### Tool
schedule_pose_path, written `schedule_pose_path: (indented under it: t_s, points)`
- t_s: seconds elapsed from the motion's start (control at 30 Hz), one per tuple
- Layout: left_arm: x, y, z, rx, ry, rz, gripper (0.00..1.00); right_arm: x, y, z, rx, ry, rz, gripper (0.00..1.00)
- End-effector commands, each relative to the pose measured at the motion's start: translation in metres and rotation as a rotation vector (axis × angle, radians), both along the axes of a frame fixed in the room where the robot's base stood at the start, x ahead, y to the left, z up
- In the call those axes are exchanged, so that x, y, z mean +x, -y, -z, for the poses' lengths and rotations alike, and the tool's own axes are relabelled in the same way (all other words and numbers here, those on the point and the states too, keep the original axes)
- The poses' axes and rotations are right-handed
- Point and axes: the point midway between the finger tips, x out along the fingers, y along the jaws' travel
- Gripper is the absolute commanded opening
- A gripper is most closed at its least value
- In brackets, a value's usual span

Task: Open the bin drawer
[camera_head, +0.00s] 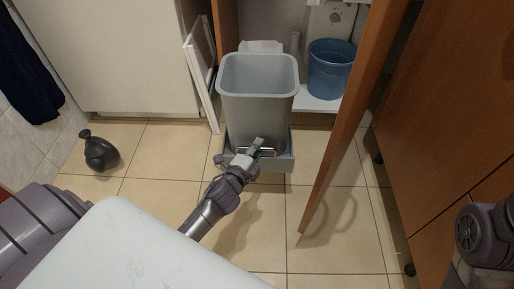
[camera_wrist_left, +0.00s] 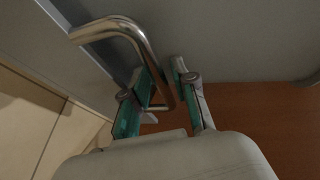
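The bin drawer (camera_head: 283,163) stands out from the open cabinet, low over the floor, and holds a grey bin (camera_head: 258,98). A metal bar handle (camera_head: 270,152) is on its front and shows large in the left wrist view (camera_wrist_left: 118,27). My left gripper (camera_head: 256,148) is at this handle. The exact contact is partly hidden. My right gripper is not in view; only part of my right arm shows at the lower right.
An open wooden door (camera_head: 345,120) stands right of the drawer. A blue bucket (camera_head: 330,70) is inside the cabinet. A white framed panel (camera_head: 203,75) stands at the left. A dark vase-like object (camera_head: 99,152) is on the tiles. Floor before the drawer is clear.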

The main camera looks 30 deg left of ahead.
Motion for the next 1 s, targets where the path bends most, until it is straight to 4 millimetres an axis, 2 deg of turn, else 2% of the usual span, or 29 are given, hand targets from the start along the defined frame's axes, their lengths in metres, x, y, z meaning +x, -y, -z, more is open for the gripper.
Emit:
schedule_pose_path:
  t_s: [0.3,0.43,0.57,0.8,1.0]
  points:
    - [0.0,0.0,0.0,0.0,0.0,0.0,0.37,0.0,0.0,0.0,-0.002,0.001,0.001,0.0]
    - [-0.01,0.0,-0.001,0.0,-0.002,0.0,0.37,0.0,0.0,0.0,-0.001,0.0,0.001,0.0]
    - [-0.032,0.002,-0.004,0.0,-0.003,0.0,0.37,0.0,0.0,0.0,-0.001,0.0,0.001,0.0]
    - [-0.083,0.004,-0.014,-0.001,-0.003,-0.001,0.37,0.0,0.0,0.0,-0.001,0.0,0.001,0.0]
    - [-0.11,0.006,-0.02,-0.001,-0.002,-0.001,0.37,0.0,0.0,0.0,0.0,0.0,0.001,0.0]
